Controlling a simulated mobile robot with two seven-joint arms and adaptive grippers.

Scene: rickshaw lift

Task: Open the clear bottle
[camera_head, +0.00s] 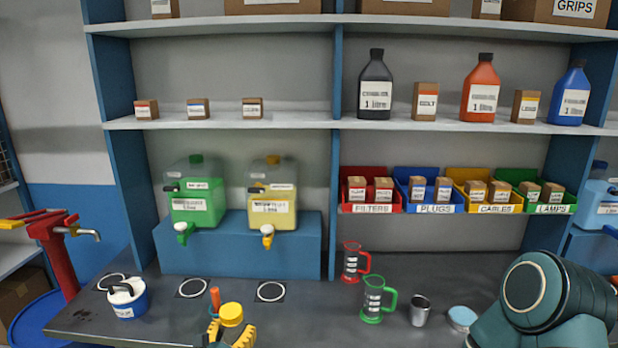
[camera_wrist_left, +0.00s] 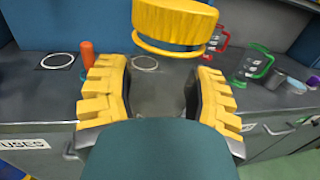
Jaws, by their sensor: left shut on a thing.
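The clear bottle shows mainly by its yellow cap (camera_head: 231,314), at the bottom of the head view. In the left wrist view the ribbed yellow cap (camera_wrist_left: 175,20) is at the top, with a thin yellow ring under it. The see-through body is hard to make out against the grey counter. My left gripper (camera_head: 230,336), with yellow fingers, is shut on the body below the cap; its fingers (camera_wrist_left: 158,92) stand on both sides in the wrist view. The cap is on the bottle. My right gripper is out of view; part of my right arm shows at lower right.
An orange handle (camera_head: 215,299) stands just beside the bottle. A white-and-blue tub (camera_head: 127,305) is to the left. Red (camera_head: 351,262) and green (camera_head: 373,300) jugs and a metal cup (camera_head: 420,310) are to the right. Jerrycans with taps (camera_head: 196,202) stand behind on a blue ledge.

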